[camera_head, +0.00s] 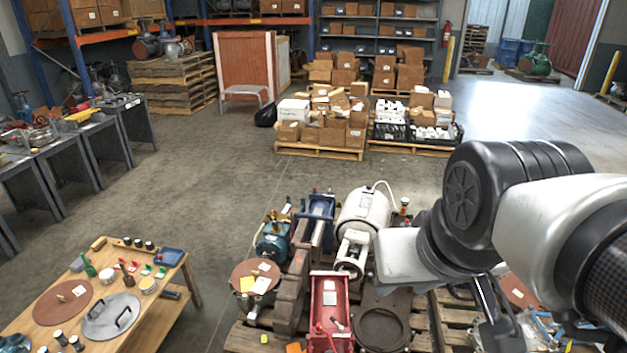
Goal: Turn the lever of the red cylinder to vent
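The red cylinder (329,288) stands among machine parts on a pallet at the bottom middle of the head view. It has a pale label on its face. A small light lever (337,323) shows near its lower front, beside a small red knob (318,327). The lever's setting is too small to read. My arm reaches in from the right. What seems to be my gripper (496,325) hangs at the lower right, to the right of the red cylinder and apart from it. Its fingertips are not clear, so I cannot tell whether it is open or shut.
A white motor (362,215), a blue machine part (317,222) and a dark ring plate (381,328) crowd the red cylinder. A wooden table (185,290) with tools stands at lower left. Boxed pallets (320,152) stand behind. The floor (215,200) between is clear.

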